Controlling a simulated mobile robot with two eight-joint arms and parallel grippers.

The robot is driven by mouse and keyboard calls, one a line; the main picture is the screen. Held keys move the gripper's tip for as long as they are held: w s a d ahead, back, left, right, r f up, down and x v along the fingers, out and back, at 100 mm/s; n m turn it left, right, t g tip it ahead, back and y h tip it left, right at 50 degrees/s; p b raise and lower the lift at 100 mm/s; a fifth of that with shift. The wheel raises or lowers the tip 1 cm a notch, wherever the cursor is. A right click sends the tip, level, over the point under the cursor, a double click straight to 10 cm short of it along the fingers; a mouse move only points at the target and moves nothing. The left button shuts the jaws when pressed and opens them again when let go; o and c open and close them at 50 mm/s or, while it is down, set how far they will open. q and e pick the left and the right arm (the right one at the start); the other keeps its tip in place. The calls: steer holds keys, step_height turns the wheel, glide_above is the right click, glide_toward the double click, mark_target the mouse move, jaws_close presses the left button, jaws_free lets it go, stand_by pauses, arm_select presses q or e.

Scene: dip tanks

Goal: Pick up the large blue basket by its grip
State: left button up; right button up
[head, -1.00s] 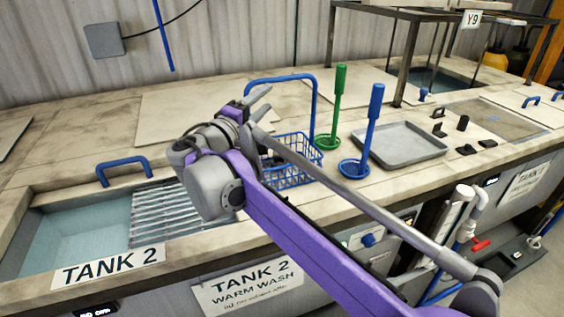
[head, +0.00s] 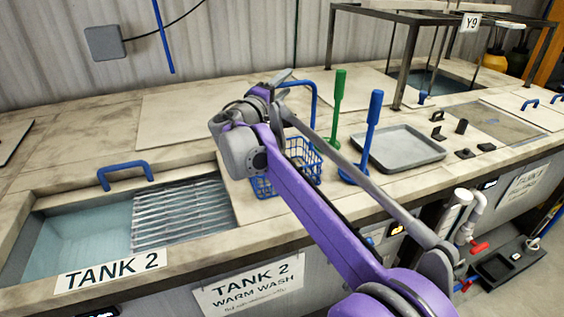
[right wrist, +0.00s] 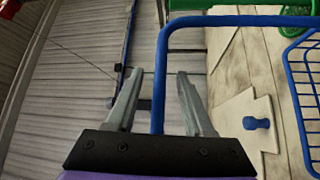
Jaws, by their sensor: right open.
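The blue wire basket (head: 305,160) stands on the bench right of tank 2, partly hidden behind my right arm. Its tall blue grip (head: 315,108) rises above it; the grip's left part is hidden by the gripper. My right gripper (head: 290,78) is open at the grip's upper left. In the right wrist view, the grip (right wrist: 163,60) runs up between the two open fingers (right wrist: 158,75) and bends right; I cannot tell whether it lies within finger depth. The basket's wire body (right wrist: 305,75) is at the right there. My left gripper is not in view.
Tank 2's open bath (head: 85,240) with a ridged rack (head: 180,213) is at the left. A dark metal frame (head: 400,60) stands behind right.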

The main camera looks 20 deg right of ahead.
steer(key=shift+s+a, duration=0.1)
steer(key=shift+s, duration=0.05)
steer(key=shift+c, duration=0.8)
jaws_close()
steer(key=shift+r, duration=0.1)
